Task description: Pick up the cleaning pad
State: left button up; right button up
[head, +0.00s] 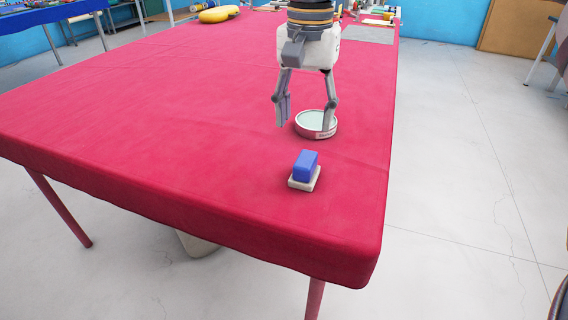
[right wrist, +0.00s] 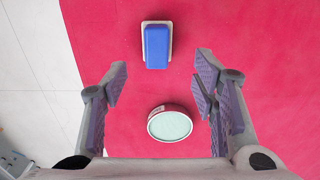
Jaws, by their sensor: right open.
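The cleaning pad (head: 306,166), a blue block on a pale flat base, lies on the red-covered table near its front right corner. In the right wrist view the cleaning pad (right wrist: 156,47) is at the top middle, beyond the fingertips and between their lines. My right gripper (head: 304,117) is open and empty, pointing down above the table and farther back than the pad. Its fingers also show in the right wrist view (right wrist: 161,80), apart from the pad. My left gripper is not in view.
A round tin (head: 316,123) with a pale green top sits on the table behind the pad; one finger overlaps it in the head view. The red table (head: 150,120) is bare to the left. A yellow object (head: 218,14) lies at the far end.

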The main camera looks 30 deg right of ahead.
aim_at(306, 158)
jog(key=f, duration=0.7)
jog(key=d+f, duration=0.1)
jog(key=f, duration=0.3)
jog(key=shift+a, duration=0.1)
jog(key=c, duration=1.2)
